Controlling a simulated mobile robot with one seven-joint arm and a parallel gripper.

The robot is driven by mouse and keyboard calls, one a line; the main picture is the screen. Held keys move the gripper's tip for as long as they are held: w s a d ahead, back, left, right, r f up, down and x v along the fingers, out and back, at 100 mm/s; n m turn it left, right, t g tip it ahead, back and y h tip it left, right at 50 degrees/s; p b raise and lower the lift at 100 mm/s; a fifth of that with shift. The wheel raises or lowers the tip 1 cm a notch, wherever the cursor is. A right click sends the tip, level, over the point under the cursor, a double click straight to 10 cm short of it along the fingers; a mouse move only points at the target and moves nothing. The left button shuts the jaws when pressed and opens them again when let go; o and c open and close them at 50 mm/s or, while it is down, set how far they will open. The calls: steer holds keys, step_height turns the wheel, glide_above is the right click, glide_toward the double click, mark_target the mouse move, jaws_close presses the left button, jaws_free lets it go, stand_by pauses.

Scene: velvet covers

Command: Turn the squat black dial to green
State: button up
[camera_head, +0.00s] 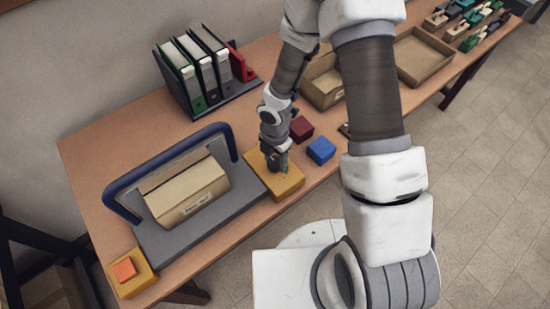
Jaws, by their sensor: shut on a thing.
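A yellow-orange box (287,190) lies on the wooden table, at the right end of a grey board. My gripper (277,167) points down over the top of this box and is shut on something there. The squat black dial is not clearly visible; my gripper covers the spot, so what it holds cannot be made out well. A small green patch (286,170) shows on the box top beside the fingers. I cannot tell which way the dial points.
A grey board (215,222) with a blue arched handle (165,157) and cardboard box (187,190) is left of my gripper. Dark red (301,129) and blue (321,150) blocks are close on the right. Binders (200,72) stand behind. An orange-topped yellow box (131,284) sits front left.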

steer(key=shift+m, duration=0.3)
steer(key=m+b, duration=0.2)
steer(key=shift+f+m, duration=0.1)
steer(key=shift+m, duration=0.3)
steer(key=m+b, duration=0.2)
steer(key=m, duration=0.1)
steer(key=shift+m, duration=0.4)
steer(key=m+b, duration=0.3)
steer(key=m, duration=0.4)
steer(key=shift+b, duration=0.35)
steer(key=m+b, duration=0.2)
steer(key=m, duration=0.1)
steer(key=shift+w+m, duration=0.1)
steer(key=shift+m, duration=0.3)
steer(key=m+b, duration=0.1)
steer(key=m, duration=0.2)
steer(key=shift+m+b, duration=0.3)
steer(key=m+b, duration=0.1)
steer(key=m, duration=0.5)
